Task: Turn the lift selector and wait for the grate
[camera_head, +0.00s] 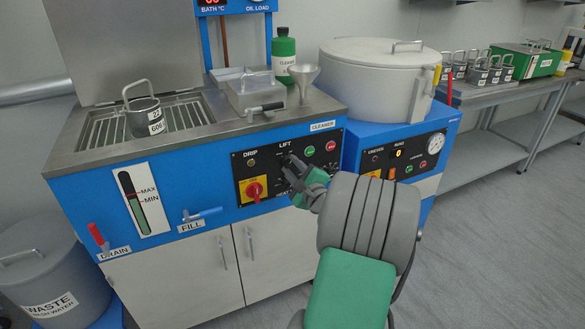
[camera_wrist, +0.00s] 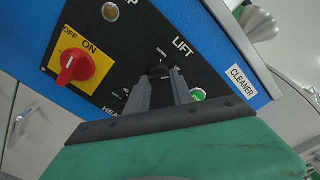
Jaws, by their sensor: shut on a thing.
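The lift selector (camera_wrist: 160,70) is a small black knob under the word LIFT on the black control panel (camera_head: 256,166) of the blue machine. My gripper (camera_wrist: 160,84) is at the panel, its two grey fingers shut on the knob, which they partly hide. In the head view my gripper (camera_head: 289,164) reaches the panel from the lower right. The grate (camera_head: 188,115) is a metal rack in the open bath at the left. A labelled metal basket (camera_head: 143,117) with a handle stands on it.
A red rotary switch on a yellow plate (camera_head: 254,190) sits left of my gripper. A funnel (camera_head: 304,78), a green cleaner bottle (camera_head: 284,50) and a lidded metal box (camera_head: 249,92) stand on top. A white-lidded drum machine (camera_head: 378,80) is close on the right.

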